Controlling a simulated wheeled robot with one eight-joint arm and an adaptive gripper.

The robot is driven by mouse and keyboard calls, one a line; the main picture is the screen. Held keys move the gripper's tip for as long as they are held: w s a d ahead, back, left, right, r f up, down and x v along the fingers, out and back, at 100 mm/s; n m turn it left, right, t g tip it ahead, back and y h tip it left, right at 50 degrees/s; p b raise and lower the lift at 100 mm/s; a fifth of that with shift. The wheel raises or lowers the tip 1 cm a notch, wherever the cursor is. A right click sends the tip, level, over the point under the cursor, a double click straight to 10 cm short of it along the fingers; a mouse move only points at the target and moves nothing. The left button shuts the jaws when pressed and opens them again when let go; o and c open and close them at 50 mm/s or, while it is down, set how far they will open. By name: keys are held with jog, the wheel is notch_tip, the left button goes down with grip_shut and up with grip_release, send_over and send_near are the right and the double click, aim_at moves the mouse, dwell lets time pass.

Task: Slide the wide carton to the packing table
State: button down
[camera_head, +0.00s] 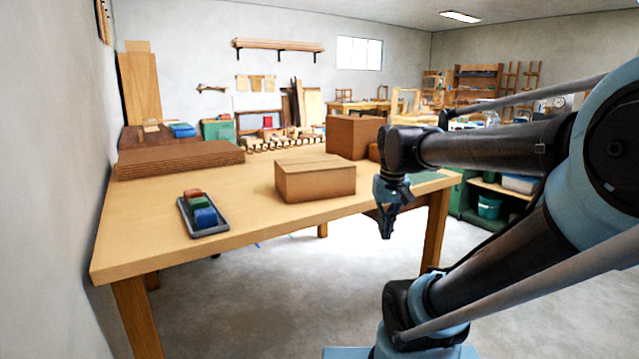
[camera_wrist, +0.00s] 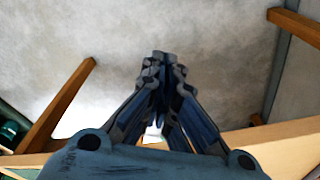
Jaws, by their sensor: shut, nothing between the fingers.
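A wide, low brown carton (camera_head: 315,181) sits closed on the wooden table (camera_head: 245,200), near its middle. A taller brown carton (camera_head: 352,137) stands behind it to the right, near the far edge. The frames do not show which table is the packing table. My gripper (camera_head: 386,232) points down off the table's near right edge, to the right of the wide carton and apart from it. In the wrist view my gripper (camera_wrist: 160,62) is shut and empty, with floor beyond the fingertips. No carton shows in the wrist view.
A grey tray (camera_head: 193,228) with red, green and blue items lies at the table's left front. Flat cardboard sheets (camera_head: 180,160) are stacked at the back left. A green mat (camera_head: 425,177) covers the right end. Bare tabletop surrounds the wide carton's front and left.

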aim_at(319, 169)
jog(key=w+a+r+n+g, duration=0.1)
jog(key=w+a+r, duration=0.6)
jog(key=w+a, duration=0.25)
jog(key=w+a+r+g, duration=0.1)
jog(key=w+a+r, duration=0.65)
jog(key=w, duration=0.35)
jog(key=f, duration=0.9)
jog(key=shift+a+f, duration=0.2)
jog(key=shift+a, duration=0.15)
jog(key=shift+w+a+r, duration=0.1)
jog(key=shift+w+a, duration=0.1)
jog(key=shift+w, duration=0.85)
jog(key=shift+w+a, duration=0.1)
jog(key=shift+w, duration=0.75)
jog(key=shift+w+a, duration=0.15)
jog(key=shift+w, duration=0.6)
jog(key=shift+w+a, duration=0.15)
jog(key=shift+w, duration=0.6)
